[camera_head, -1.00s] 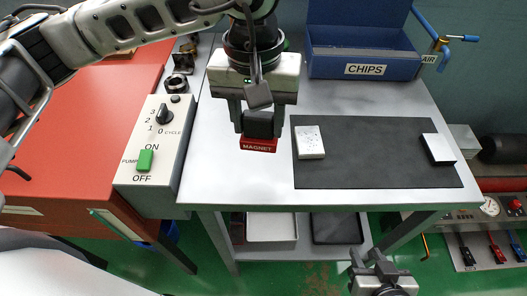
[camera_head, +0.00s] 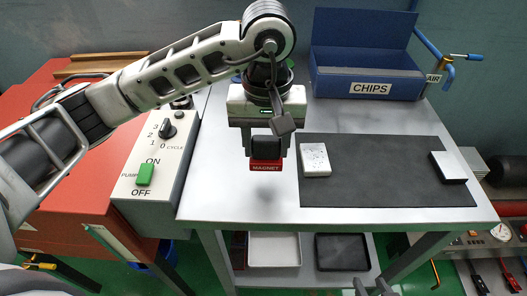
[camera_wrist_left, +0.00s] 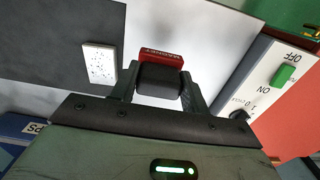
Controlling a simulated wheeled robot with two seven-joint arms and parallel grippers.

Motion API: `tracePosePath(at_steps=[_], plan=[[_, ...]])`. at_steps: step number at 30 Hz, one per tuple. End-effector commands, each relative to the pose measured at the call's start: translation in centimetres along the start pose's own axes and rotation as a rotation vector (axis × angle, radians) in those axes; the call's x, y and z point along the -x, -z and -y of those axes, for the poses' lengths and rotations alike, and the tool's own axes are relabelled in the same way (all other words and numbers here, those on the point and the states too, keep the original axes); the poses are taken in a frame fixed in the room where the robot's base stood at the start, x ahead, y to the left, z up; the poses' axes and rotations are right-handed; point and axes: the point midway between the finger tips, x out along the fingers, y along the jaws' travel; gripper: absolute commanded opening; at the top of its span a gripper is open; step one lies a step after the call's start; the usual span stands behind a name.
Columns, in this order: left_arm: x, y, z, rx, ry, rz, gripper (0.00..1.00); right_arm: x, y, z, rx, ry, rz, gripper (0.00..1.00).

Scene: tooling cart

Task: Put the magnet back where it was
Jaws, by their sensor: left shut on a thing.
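The magnet (camera_head: 265,166) is a red block with a black grip and the label MAGNET. My left gripper (camera_head: 266,148) is shut on its black grip and points down. The magnet hangs above the bare grey cart top (camera_head: 225,180), left of the dark mat, with a soft shadow below it. In the left wrist view the magnet (camera_wrist_left: 160,56) sits between the fingers. My right gripper (camera_head: 372,288) shows only its fingertips at the bottom edge, apart and empty.
A speckled white block (camera_head: 315,160) lies at the dark mat's (camera_head: 385,180) left end. A white, dark-sided block (camera_head: 449,166) lies at its right end. The blue CHIPS bin (camera_head: 367,84) stands behind. A switch box (camera_head: 155,165) stands left of the cart.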

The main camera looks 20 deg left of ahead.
Motion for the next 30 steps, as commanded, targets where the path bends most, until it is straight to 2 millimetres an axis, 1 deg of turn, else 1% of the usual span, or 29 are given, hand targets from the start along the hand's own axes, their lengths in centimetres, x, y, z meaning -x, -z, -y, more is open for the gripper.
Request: tracePosePath(at_steps=[1, 5, 8, 9, 13, 16, 22, 26, 27, 29, 30], plan=[[-0.4, 0.4, 0.1, 0.002, -0.001, 0.000, 0.09, 0.1, 0.1, 0.0, 0.001, 0.000, 0.000, 0.36], [-1.1, 0.9, 0.3, 0.001, -0.001, 0.000, 0.09, 0.1, 0.1, 0.0, 0.003, -0.001, 0.001, 0.36], [-2.1, 1.7, 0.6, 0.003, 0.001, 0.001, 0.09, 0.1, 0.2, -0.1, 0.006, -0.002, 0.001, 0.36], [-2.9, 1.6, 0.6, 0.001, 0.001, 0.003, 0.09, 0.1, 0.3, -0.1, 0.008, -0.002, 0.001, 0.36], [-4.5, 1.6, 0.5, 0.000, 0.000, 0.002, 0.09, 0.1, 0.4, -0.2, 0.012, -0.003, -0.001, 0.36], [-5.0, 1.6, 0.5, -0.001, -0.002, -0.002, 0.09, 0.1, 0.5, -0.2, 0.014, -0.003, -0.002, 0.36], [-5.0, 1.6, 0.5, 0.000, -0.002, -0.002, 0.09, 0.0, 0.4, -0.2, 0.014, -0.004, -0.002, 0.36], [-5.5, 1.6, 0.5, 0.000, -0.002, -0.003, 0.09, -0.4, -0.1, -0.2, 0.011, -0.002, -0.003, 0.36], [-5.5, 1.6, 0.5, 0.000, -0.002, -0.002, 0.48, -0.4, -0.1, -0.2, 0.009, -0.001, -0.004, 0.36], [-5.3, 1.6, 0.5, 0.000, -0.001, -0.001, 0.65, -0.2, 0.1, -0.2, 0.009, -0.001, -0.003, 0.36], [-5.3, 1.6, 0.5, 0.000, -0.001, -0.001, 0.67, -0.2, 0.2, -0.2, 0.009, -0.001, -0.004, 0.36]])
